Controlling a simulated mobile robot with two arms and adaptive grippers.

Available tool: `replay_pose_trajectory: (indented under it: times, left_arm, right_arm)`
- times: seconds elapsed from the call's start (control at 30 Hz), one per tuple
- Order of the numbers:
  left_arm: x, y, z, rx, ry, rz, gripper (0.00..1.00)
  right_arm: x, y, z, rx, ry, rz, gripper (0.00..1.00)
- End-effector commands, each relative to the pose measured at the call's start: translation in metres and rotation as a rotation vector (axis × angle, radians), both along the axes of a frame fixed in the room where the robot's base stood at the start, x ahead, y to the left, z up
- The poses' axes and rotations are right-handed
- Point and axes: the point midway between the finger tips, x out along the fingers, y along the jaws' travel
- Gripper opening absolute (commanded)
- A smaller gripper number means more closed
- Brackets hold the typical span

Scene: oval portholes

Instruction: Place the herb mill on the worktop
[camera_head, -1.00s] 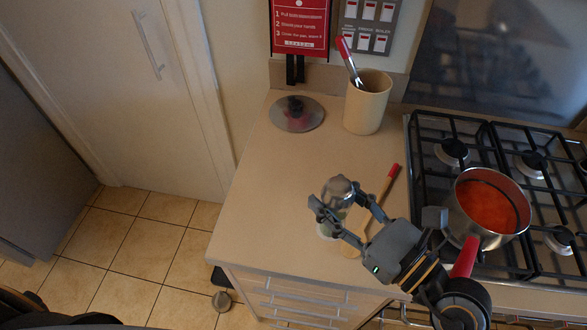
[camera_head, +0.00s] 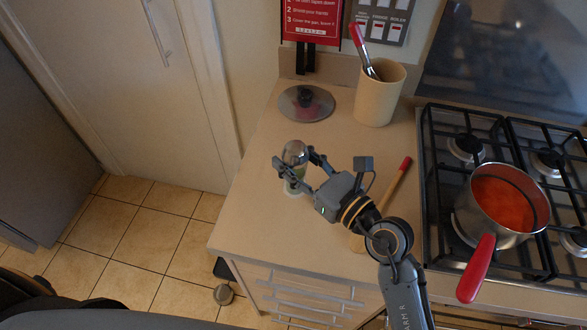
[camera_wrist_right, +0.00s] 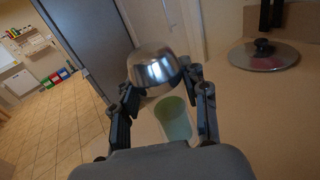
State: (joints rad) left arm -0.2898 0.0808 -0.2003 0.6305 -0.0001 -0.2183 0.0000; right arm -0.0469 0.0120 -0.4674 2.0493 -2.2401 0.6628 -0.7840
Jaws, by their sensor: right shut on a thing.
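The herb mill (camera_head: 294,153) has a shiny metal domed top and a clear, greenish lower body. My right gripper (camera_head: 294,170) is shut on it, with one finger on each side, and holds it upright over the left part of the beige worktop (camera_head: 262,222). In the right wrist view the mill's metal top (camera_wrist_right: 156,68) rises between the fingers of the gripper (camera_wrist_right: 163,103), with the pale green body below. I cannot tell whether its base touches the worktop. My left gripper is not in view.
A glass lid (camera_head: 306,103) lies behind the mill, and a utensil pot (camera_head: 379,94) stands at the back. A wooden spoon with a red handle (camera_head: 400,172) lies right of the gripper. A pan of red sauce (camera_head: 503,205) sits on the hob. The worktop's left edge is near.

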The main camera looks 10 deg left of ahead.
Motion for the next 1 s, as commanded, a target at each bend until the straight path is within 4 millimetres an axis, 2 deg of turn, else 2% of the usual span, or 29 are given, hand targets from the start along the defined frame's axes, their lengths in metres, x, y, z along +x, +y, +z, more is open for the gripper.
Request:
replay_pose_trajectory:
  times: [0.17,0.33,0.77,0.8,0.9,1.0]
  left_arm:
    - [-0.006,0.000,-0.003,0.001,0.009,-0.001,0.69]
    - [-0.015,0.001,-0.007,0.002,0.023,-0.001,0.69]
    - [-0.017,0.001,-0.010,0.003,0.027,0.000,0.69]
    - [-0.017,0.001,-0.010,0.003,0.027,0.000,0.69]
    - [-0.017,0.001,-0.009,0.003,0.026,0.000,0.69]
    - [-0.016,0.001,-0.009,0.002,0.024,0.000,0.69]
  right_arm:
    - [0.008,0.007,-0.013,0.000,0.000,-0.001,0.06]
    - [0.007,0.006,-0.038,0.000,0.001,-0.001,0.06]
    - [0.007,0.006,-0.044,0.000,-0.001,-0.001,0.06]
    - [0.007,0.006,-0.045,-0.001,-0.001,-0.001,0.47]
    - [0.007,0.006,-0.044,-0.001,-0.001,-0.001,0.67]
    - [0.007,0.006,-0.044,-0.001,-0.001,-0.001,0.67]
